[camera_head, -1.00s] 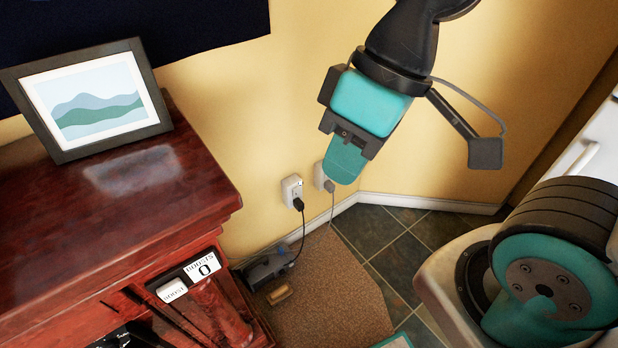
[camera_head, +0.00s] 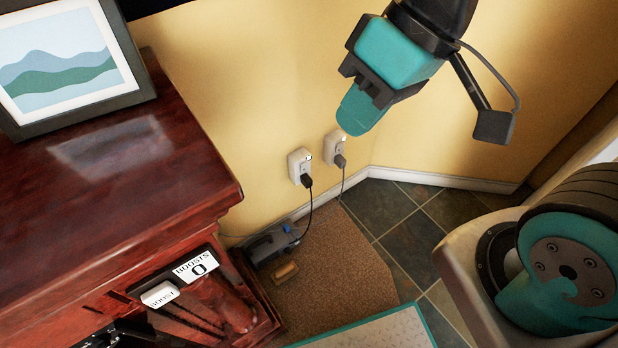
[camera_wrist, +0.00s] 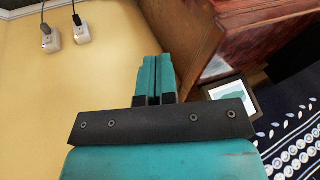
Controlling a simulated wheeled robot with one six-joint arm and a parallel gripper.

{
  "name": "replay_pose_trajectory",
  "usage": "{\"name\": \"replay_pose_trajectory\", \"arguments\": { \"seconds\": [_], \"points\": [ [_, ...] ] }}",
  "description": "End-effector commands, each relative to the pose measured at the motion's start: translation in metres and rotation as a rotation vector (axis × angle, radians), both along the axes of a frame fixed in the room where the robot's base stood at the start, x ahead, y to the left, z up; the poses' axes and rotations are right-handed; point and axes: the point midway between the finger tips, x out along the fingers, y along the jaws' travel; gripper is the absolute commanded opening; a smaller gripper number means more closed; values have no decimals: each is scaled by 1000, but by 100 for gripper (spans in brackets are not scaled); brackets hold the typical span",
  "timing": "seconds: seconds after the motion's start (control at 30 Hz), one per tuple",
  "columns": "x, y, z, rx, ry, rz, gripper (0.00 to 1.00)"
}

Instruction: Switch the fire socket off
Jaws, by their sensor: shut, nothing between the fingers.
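Two white wall sockets sit low on the yellow wall in the head view. The left socket (camera_head: 295,161) holds a black plug (camera_head: 306,180) with a dark cord. The right socket (camera_head: 331,145) holds a grey plug (camera_head: 340,161) and shows a small orange-lit spot near its top. I cannot read labels showing which is the fire socket. The wrist view shows the sockets upside down, the black-plug one (camera_wrist: 82,37) nearer the cabinet and the other (camera_wrist: 51,44) farther left. My gripper (camera_head: 355,122) is shut and empty, above and right of the right socket in the picture, apparently not touching it.
A dark red wooden cabinet (camera_head: 120,185) stands at left, bearing a framed picture (camera_head: 60,62) and a boost button (camera_head: 160,294) on its front. A dark device (camera_head: 272,244) and a small brown block (camera_head: 285,271) lie on the brown mat (camera_head: 335,262). Tiled floor (camera_head: 415,240) lies right.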

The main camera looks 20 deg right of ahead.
Motion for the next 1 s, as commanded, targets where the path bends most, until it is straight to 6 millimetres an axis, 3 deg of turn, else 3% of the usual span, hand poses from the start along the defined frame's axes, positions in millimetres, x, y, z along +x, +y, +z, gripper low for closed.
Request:
{"name": "replay_pose_trajectory", "arguments": {
  "seconds": [0.03,0.1,0.57,0.77,1.0],
  "points": [
    [8,3,-46,31,-1,-41,0],
    [22,7,-79,83,-11,-104,0],
    [110,14,-271,448,-62,-550,0],
    [149,1,-351,614,-80,-762,0],
    [190,-30,-449,820,-108,-1026,0]
  ]
}}
